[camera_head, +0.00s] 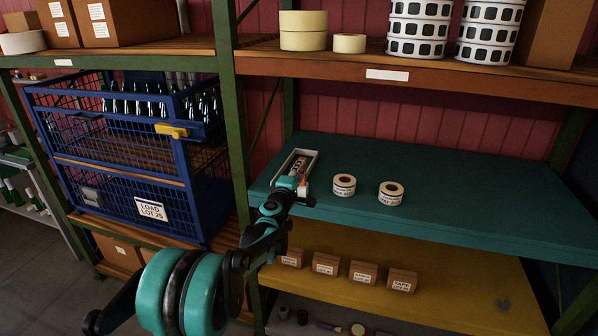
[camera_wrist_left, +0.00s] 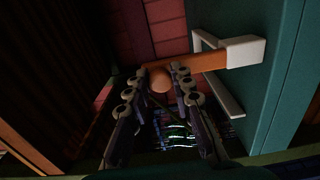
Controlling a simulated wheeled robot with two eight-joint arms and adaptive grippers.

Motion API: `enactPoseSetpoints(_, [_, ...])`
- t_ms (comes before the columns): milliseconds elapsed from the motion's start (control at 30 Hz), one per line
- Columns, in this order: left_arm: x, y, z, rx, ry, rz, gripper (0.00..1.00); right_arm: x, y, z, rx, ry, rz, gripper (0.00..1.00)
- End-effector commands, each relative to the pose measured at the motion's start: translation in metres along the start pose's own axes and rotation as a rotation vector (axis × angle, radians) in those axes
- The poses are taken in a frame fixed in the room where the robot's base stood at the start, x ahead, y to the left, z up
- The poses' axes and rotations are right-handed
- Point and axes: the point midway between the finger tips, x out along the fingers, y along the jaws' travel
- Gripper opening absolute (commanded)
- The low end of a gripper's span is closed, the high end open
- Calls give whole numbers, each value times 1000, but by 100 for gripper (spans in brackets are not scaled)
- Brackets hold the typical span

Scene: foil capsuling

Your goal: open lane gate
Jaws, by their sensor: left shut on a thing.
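On the teal shelf in the head view, a narrow white-walled lane (camera_head: 312,156) holds something with an orange and dark face. My left arm reaches up to the lane's near end, with the left gripper (camera_head: 291,184) there. In the left wrist view, an orange gate bar (camera_wrist_left: 208,62) runs from a white block (camera_wrist_left: 244,51) on the lane's frame toward my fingers. A round orange-brown knob (camera_wrist_left: 159,79) at the bar's free end sits between the fingertips of my left gripper (camera_wrist_left: 161,74), which is shut on it. My right gripper is not in view.
Two tape rolls (camera_head: 344,186) (camera_head: 390,193) stand right of the lane. The teal shelf's right part is clear. A blue wire cage (camera_head: 120,143) of bottles stands left, past a green rack post (camera_head: 233,130). Several small boxes (camera_head: 363,272) sit on the yellow shelf below.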

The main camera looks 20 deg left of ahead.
Motion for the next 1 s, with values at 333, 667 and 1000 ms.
enactPoseSetpoints(333, [0, 0, 0, -1, 0, 0, 43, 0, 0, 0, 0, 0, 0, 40])
enactPoseSetpoints(667, [-32, 0, 0, -1, 1, 0, 43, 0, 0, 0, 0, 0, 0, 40])
enactPoseSetpoints(1000, [-102, 0, 0, -1, 0, 0, 43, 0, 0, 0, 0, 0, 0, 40])
